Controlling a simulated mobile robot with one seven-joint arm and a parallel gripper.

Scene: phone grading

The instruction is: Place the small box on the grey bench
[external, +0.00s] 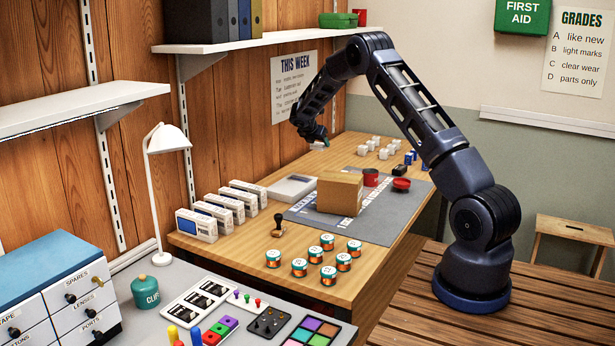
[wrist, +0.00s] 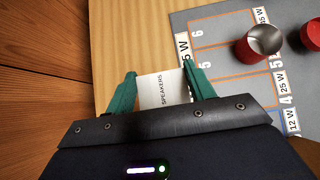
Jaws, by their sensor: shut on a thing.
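My gripper (external: 322,141) is shut on a small white box (external: 317,146), high over the far left part of the wooden table. In the wrist view the green fingers of my gripper (wrist: 159,75) press the small box (wrist: 152,91) from both sides, and its face reads SPEAKERS. The grey bench (external: 140,328) is at the front left of the external view, far from my gripper. Its near edge is cut off by the frame.
The bench holds a white lamp (external: 167,139), a teal jar (external: 145,291), drawers (external: 75,290) and several small trays. The wooden table (external: 240,248) holds a cardboard box (external: 340,192), a grey mat (external: 385,230), white cartons, a stamp and several small jars.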

